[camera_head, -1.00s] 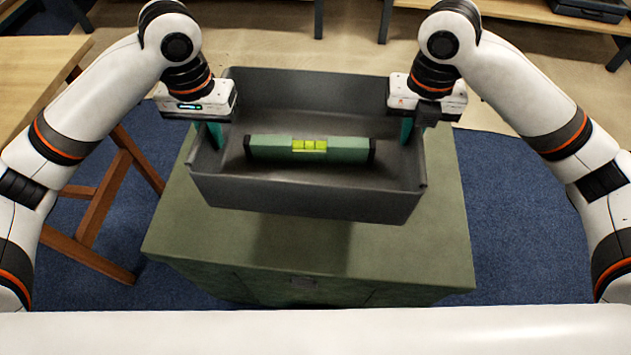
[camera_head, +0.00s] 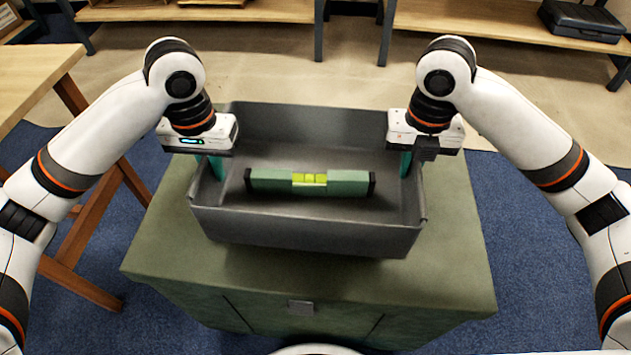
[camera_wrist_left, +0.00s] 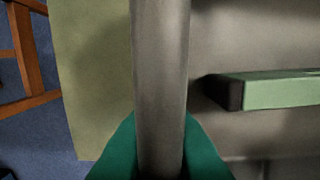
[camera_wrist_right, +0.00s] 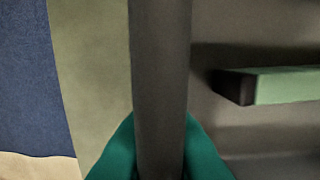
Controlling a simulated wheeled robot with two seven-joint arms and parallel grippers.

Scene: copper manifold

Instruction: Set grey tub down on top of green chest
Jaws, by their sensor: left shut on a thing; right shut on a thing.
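The grey tub (camera_head: 300,232) is over the top of the green chest (camera_head: 240,290) in the head view, level and roughly centred. Whether its base touches the chest top cannot be told. A green spirit level (camera_head: 345,183) with yellow vials lies inside the tub. My left gripper (camera_head: 216,166) is shut on the tub's left wall, and its green fingers straddle the rim (camera_wrist_left: 160,90) in the left wrist view. My right gripper (camera_head: 405,163) is shut on the right wall, and its fingers straddle the rim (camera_wrist_right: 160,90) in the right wrist view.
A wooden table (camera_head: 35,75) with slanted legs stands at the left, close to the chest. A shelf bench (camera_head: 480,22) with a dark case (camera_head: 583,20) is at the back. Blue carpet (camera_head: 465,190) surrounds the chest.

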